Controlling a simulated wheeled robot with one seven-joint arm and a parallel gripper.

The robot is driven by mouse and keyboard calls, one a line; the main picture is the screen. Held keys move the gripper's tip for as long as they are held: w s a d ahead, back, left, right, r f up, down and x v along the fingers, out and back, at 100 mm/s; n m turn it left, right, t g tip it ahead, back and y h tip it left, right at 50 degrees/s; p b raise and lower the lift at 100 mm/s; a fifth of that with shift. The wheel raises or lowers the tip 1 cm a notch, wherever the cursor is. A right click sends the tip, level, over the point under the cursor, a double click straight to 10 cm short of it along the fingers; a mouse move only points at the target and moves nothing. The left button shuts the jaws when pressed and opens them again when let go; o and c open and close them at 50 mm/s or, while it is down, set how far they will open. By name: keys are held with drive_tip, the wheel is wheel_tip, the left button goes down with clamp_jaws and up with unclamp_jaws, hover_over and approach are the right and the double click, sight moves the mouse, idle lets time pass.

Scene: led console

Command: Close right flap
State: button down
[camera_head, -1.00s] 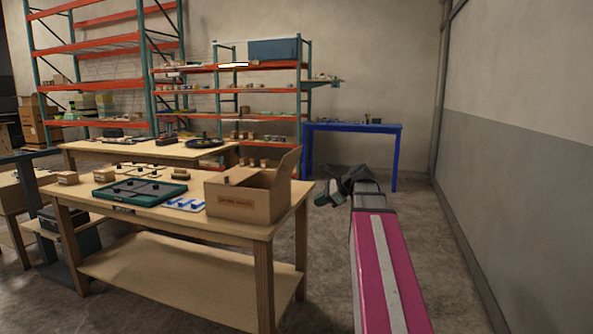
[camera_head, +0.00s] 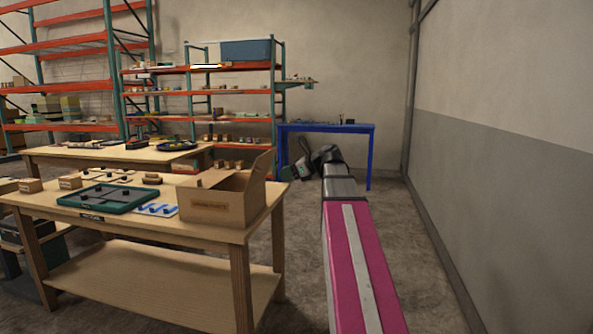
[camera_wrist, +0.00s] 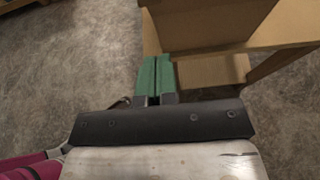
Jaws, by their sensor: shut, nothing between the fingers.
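Another flap (camera_head: 213,179) lies lower, over part of the opening. My gripper (camera_head: 300,168) is at the end of my pink and grey arm, right of the box and past the bench's right end, apart from the flap. In the wrist view, its two green fingers (camera_wrist: 155,75) are pressed together and empty, with tan surfaces beyond them. I cannot tell there which surface is the flap.
The wooden bench (camera_head: 170,225) also holds a green tray (camera_head: 108,196) and a white pad with blue pieces (camera_head: 157,209). A blue table (camera_head: 328,128) stands behind my gripper. A grey wall (camera_head: 500,150) is at the right. Floor between bench and wall is clear.

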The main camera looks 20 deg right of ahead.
drive_tip(key=shift+w+a+r, duration=0.1)
drive_tip(key=shift+w+a, duration=0.4)
drive_tip(key=shift+a, duration=0.35)
drive_tip(key=shift+w+a+r, duration=0.15)
drive_tip(key=shift+w+a, duration=0.3)
drive_tip(key=shift+a, duration=0.35)
drive_tip(key=shift+w+a+r, duration=0.1)
drive_tip(key=shift+w+a, duration=0.4)
drive_tip(key=shift+a, duration=0.35)
drive_tip(key=shift+a, duration=0.1)
drive_tip(key=shift+w+a+r+h, duration=0.1)
drive_tip(key=shift+a+r+h, duration=0.1)
drive_tip(key=shift+r+h, duration=0.15)
